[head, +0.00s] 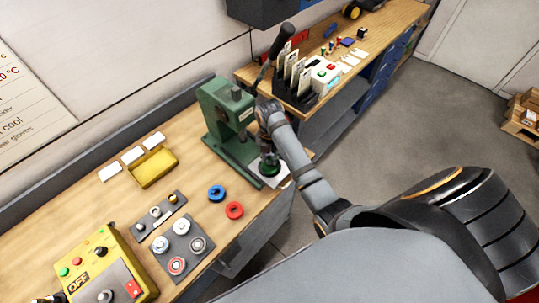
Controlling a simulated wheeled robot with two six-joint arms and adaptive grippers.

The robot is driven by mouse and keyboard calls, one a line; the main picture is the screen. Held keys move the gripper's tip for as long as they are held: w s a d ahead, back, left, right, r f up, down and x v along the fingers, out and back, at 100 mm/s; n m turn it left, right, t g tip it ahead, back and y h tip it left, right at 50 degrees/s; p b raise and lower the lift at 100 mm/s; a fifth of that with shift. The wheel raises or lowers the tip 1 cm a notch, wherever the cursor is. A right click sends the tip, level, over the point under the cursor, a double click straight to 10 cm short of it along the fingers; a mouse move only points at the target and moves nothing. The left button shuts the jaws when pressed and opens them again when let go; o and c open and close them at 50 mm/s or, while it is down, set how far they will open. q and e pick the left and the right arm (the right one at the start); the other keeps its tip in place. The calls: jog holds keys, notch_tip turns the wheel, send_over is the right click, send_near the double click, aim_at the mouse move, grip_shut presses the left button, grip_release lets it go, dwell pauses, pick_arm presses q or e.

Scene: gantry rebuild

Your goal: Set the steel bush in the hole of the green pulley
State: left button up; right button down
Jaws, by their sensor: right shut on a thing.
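The green pulley (270,168) sits on a white plate at the bench's front edge, beside the green press. My right arm reaches across from the right, and its gripper (268,159) points down right above the pulley. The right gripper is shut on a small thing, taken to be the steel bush. The bush itself is hidden by the fingers, and I cannot tell whether it touches the pulley's hole. My left gripper is not in view.
The green press (226,118), with its long black lever, stands close left of my gripper. A blue ring (217,193) and a red ring (235,210) lie nearby. Grey holders (183,245), a yellow tray (153,167) and a yellow control box (100,270) stand further left.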

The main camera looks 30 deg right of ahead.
jog(key=shift+f, duration=0.7)
jog(key=shift+f, duration=0.2)
jog(key=c, duration=1)
grip_release()
notch_tip(320, 180, up, 8)
jog(key=shift+f, duration=0.25)
jog(key=shift+s, duration=0.1)
